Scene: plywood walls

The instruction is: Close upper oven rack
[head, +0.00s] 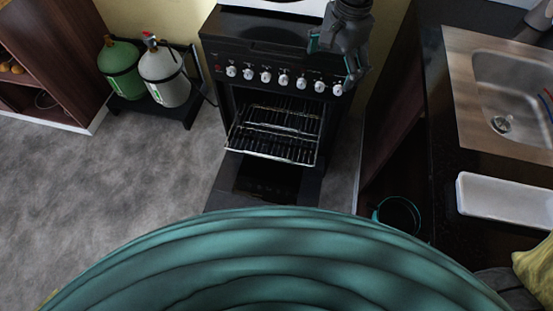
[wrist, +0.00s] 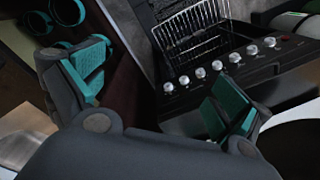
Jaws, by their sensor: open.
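The black oven (head: 262,38) has its door (head: 228,190) folded down open. Wire racking (head: 272,148) sticks out of the oven cavity toward me, above the door. It also shows in the wrist view (wrist: 195,30), beyond the row of knobs. I cannot clearly tell the upper rack from any rack under it. My gripper (head: 334,58) is at the right end of the oven's top and control panel, above and behind the racking. It is apart from the racking. In the wrist view my gripper (wrist: 160,86) has its teal fingers wide apart with nothing between them.
White knobs (head: 284,80) line the oven front. A dark counter (head: 438,190) with a metal sink (head: 515,85) and a white tray (head: 505,195) stands right. Gas bottles (head: 163,75) and a wooden shelf (head: 55,50) stand left. Grey floor (head: 120,170) is clear left of the oven.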

